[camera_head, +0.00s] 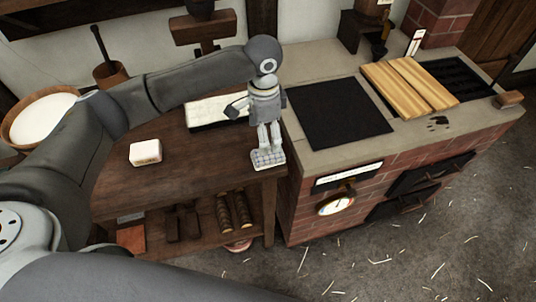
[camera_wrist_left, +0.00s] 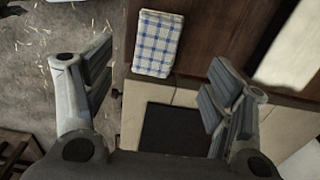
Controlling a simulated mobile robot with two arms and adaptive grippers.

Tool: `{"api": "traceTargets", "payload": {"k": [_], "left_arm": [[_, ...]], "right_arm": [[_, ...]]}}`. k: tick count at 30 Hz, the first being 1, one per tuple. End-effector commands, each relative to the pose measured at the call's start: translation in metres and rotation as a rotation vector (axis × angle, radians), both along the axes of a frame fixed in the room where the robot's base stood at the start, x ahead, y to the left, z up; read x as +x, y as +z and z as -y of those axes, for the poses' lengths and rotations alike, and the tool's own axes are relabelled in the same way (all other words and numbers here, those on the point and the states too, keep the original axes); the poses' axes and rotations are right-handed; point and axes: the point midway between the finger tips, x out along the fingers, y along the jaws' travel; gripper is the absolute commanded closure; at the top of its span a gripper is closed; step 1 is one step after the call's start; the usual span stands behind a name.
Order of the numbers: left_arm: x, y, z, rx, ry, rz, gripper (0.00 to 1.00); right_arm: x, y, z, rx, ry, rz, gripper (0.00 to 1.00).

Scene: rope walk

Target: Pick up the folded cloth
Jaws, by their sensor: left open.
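The folded cloth (camera_wrist_left: 157,44) is white with a blue check and lies flat near the corner of the dark wooden table (camera_head: 205,172). In the head view the cloth (camera_head: 268,158) shows just below my left gripper (camera_head: 268,146), partly covered by its fingers. In the left wrist view my left gripper (camera_wrist_left: 152,88) is open, its two fingers wide apart, with the cloth between and beyond them. I see no contact between fingers and cloth, though the exact height is hard to tell. My right gripper is not in view.
A brick stove (camera_head: 340,185) with a black plate (camera_head: 340,112) and a wooden board (camera_head: 408,86) adjoins the table on the right. A white block (camera_head: 145,152) and a pale tray (camera_head: 215,110) are on the table. A round bowl (camera_head: 42,118) stands at the left.

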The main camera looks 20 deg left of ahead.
Motion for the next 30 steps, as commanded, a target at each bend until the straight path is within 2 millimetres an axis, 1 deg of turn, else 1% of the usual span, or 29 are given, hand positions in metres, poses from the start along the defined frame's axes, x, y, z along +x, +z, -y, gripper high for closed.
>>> {"api": "traceTargets", "payload": {"k": [1,3,8,11,15,19,22,27,28,30], "left_arm": [[-0.001,-0.009,-0.001,0.002,0.001,-0.004,0.23],[-0.001,-0.018,0.000,0.001,0.000,-0.002,0.23],[-0.001,-0.031,0.000,0.001,0.000,0.000,0.23],[-0.001,-0.039,-0.001,0.002,0.001,-0.001,0.23],[-0.003,-0.061,-0.001,0.002,0.001,-0.002,0.23],[-0.003,-0.077,-0.001,0.000,-0.001,0.000,0.23],[-0.003,-0.083,-0.001,0.001,-0.002,0.002,0.23],[-0.003,-0.083,-0.001,0.000,-0.002,0.002,0.23],[-0.003,-0.083,-0.001,0.000,-0.002,0.002,0.24],[-0.003,-0.083,-0.001,0.000,-0.002,0.002,0.33]], "right_arm": [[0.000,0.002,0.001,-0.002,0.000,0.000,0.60],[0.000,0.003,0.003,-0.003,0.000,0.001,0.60],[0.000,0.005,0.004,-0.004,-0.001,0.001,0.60],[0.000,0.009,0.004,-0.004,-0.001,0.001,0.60],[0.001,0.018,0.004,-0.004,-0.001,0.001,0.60],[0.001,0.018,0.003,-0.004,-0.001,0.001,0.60],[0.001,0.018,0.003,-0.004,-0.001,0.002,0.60],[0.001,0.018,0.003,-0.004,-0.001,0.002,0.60],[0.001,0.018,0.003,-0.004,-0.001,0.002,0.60],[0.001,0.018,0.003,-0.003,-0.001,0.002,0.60]]}}
